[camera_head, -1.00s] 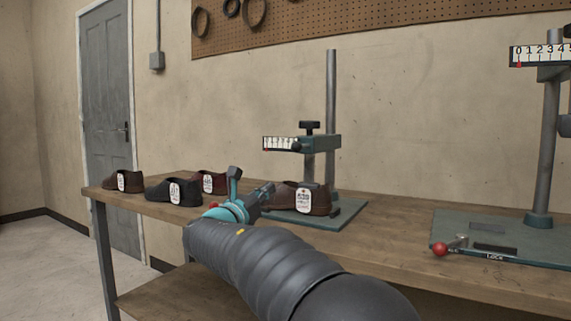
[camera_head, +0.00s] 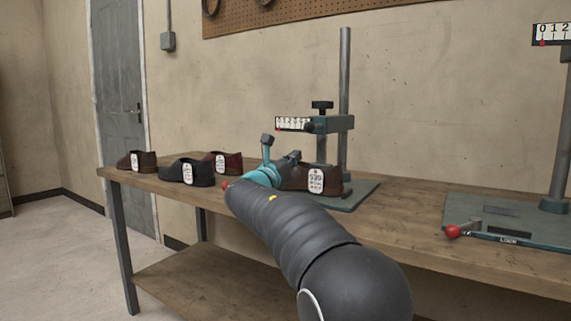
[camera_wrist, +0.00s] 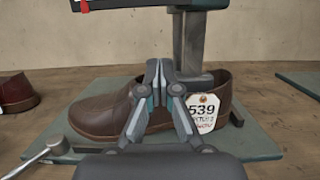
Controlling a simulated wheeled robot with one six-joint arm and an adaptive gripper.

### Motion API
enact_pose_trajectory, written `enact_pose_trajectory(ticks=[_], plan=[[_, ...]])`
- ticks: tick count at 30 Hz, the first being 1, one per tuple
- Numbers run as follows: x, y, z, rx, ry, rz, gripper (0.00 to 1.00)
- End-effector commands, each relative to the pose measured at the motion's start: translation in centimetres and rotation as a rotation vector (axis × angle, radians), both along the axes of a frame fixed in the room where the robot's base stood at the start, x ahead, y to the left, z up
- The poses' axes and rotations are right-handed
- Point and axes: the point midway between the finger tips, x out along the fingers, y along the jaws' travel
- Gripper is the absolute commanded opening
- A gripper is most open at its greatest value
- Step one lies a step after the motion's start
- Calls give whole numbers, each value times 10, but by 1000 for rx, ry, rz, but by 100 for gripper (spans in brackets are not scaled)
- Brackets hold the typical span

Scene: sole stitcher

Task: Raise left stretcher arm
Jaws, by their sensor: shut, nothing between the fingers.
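The left stretcher is a grey-green stand with an upright post (camera_head: 344,100) and a base plate (camera_head: 350,195). Its horizontal stretcher arm (camera_head: 333,124) carries a white scale (camera_head: 293,123) and a black knob (camera_head: 322,106). A brown shoe (camera_head: 315,181) sits on the base below the arm, with a white tag. My gripper (camera_head: 292,157) is shut and empty at the shoe's left in the head view. In the wrist view my fingertips (camera_wrist: 160,66) are together in front of the shoe, below the stretcher arm; contact cannot be told. A lever (camera_wrist: 42,149) shows at the plate's front left.
Several tagged shoes, including a black one (camera_head: 187,172), stand at the bench's left end. A second stretcher base (camera_head: 520,215) with a red-knobbed lever (camera_head: 453,231) is at the right. Bench top (camera_head: 385,222) between the bases is clear.

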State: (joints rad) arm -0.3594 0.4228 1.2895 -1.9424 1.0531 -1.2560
Motion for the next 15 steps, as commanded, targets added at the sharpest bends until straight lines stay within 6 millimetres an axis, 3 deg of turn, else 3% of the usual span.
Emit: enact_pose_trajectory(ticks=[3,9,15], plan=[[17,-14,6,1,0,-3,0],[16,-12,34,1,-2,0,0],[16,-12,45,-1,-1,0,0]])
